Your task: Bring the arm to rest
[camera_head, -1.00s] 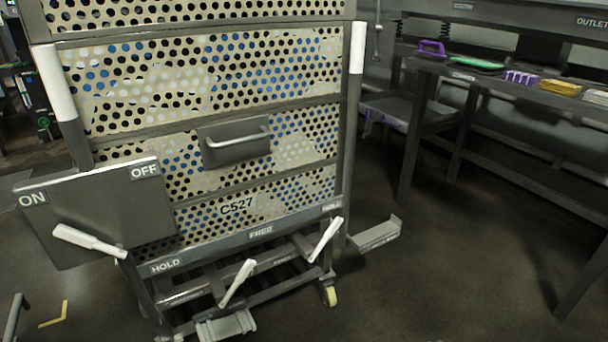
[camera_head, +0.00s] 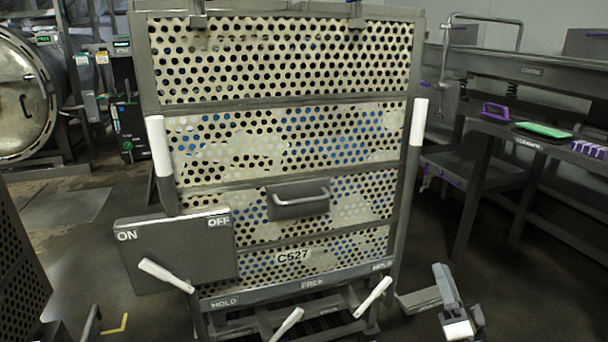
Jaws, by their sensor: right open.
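My right gripper (camera_head: 456,306) shows at the lower right of the head view. It is open, with nothing seen between its fingers. It appears just right of the lower right corner of a tall perforated cart (camera_head: 285,189) marked C527, near a grey bracket at the cart's foot; I cannot tell the depth between them. My left gripper is out of view.
The cart has a grey handle plate (camera_head: 298,199), an ON/OFF panel (camera_head: 180,252) and several white levers along its bottom. A dark workbench with a purple tool (camera_head: 496,111) and a green tray (camera_head: 543,130) stands at right. A round vessel door (camera_head: 22,95) is at far left.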

